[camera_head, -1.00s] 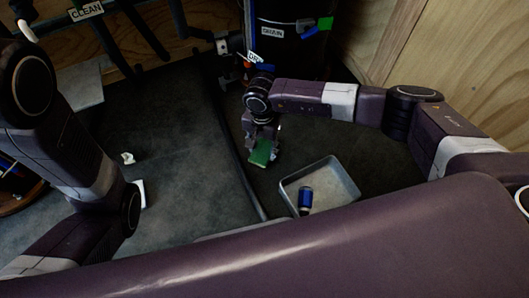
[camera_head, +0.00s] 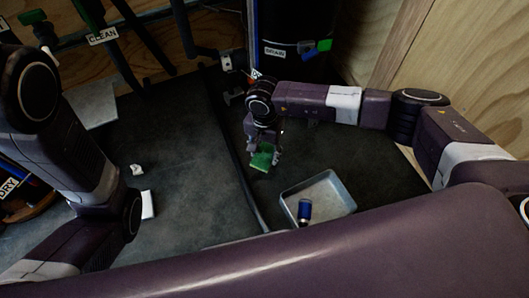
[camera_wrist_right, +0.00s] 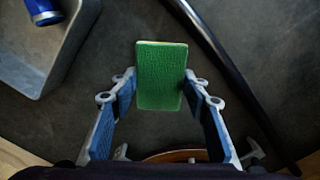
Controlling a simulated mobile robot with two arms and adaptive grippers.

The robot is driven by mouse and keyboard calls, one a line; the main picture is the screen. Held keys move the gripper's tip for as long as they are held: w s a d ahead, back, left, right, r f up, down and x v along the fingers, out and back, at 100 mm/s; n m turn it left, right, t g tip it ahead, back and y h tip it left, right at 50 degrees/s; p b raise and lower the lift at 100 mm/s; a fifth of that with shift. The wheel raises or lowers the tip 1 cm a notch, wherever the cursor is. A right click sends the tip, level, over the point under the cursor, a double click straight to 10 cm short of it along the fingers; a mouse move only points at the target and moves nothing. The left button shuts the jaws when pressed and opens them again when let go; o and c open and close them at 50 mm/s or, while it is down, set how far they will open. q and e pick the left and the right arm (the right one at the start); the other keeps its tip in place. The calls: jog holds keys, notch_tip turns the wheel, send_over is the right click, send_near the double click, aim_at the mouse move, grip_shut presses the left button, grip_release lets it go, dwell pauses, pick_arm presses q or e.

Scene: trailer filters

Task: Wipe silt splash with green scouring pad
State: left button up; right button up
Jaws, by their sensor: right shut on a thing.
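The green scouring pad (camera_head: 262,157) is in my right gripper (camera_head: 263,147), above the dark mat in the middle of the head view. In the right wrist view the pad (camera_wrist_right: 161,76) stands out between the two fingertips of the right gripper (camera_wrist_right: 161,84), which is shut on it. I cannot tell whether the pad touches the surface below. No silt splash can be made out clearly in either view. My left arm comes in from the left, but its gripper is not in view.
A grey metal tray (camera_head: 333,189) holding a blue cylinder (camera_head: 304,210) lies right of the pad. A dark raised bar (camera_head: 246,182) runs just left of the pad. A black cylinder labelled DRAIN (camera_head: 297,30) stands behind. A crumpled white scrap (camera_head: 137,170) lies on the left.

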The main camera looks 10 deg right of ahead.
notch_tip(320, 180, up, 3)
jog(key=shift+p, duration=1.25)
